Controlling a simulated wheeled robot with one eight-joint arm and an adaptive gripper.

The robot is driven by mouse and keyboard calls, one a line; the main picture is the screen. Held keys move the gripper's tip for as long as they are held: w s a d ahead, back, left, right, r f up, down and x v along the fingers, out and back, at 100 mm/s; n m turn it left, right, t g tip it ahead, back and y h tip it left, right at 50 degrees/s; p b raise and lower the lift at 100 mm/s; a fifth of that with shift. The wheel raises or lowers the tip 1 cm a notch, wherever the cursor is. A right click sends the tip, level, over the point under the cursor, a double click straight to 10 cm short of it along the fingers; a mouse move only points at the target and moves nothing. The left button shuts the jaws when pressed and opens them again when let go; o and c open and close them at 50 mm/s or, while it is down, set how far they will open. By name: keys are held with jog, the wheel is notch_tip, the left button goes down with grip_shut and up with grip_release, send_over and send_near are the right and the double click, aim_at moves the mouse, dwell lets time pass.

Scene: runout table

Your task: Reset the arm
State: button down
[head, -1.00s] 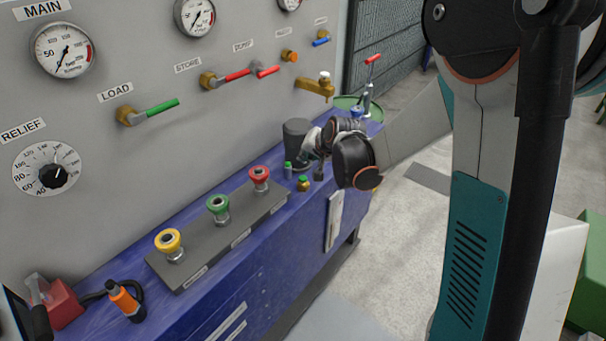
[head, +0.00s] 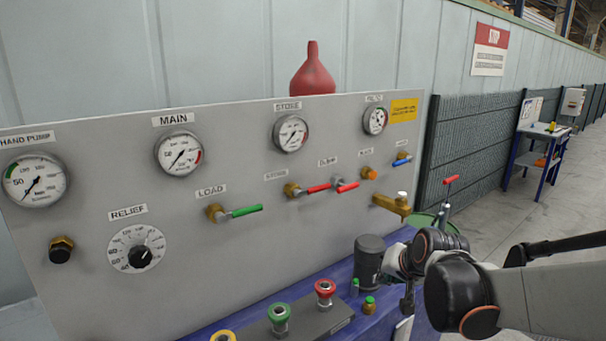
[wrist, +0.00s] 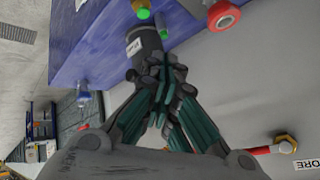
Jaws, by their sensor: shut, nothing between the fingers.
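My arm (head: 470,290) reaches in from the right edge of the head view, its wrist beside the right end of the panel. My gripper (wrist: 165,75) shows in the wrist view with its fingers together and nothing between them. In the head view the gripper is mostly hidden by the wrist. It is above the blue bench (head: 395,240), near a dark grey cylinder (head: 369,258), which also shows beyond the fingertips in the wrist view (wrist: 148,42). I cannot tell how far the fingertips are from it.
The grey panel (head: 90,250) carries gauges, a green-handled load valve (head: 240,211), red-handled valves (head: 318,188) and a brass tap (head: 393,204). Red (head: 325,292) and green (head: 279,317) buttons and small bottles (head: 369,305) stand on the bench. Open floor (head: 500,220) lies to the right.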

jog(key=s+r+n, duration=0.1)
jog(key=s+n, duration=0.1)
jog(key=s, duration=1)
jog(key=s+r+n+g+h, duration=0.1)
jog(key=s+r+n, duration=0.1)
jog(key=s, duration=1)
jog(key=shift+s+n, duration=0.3)
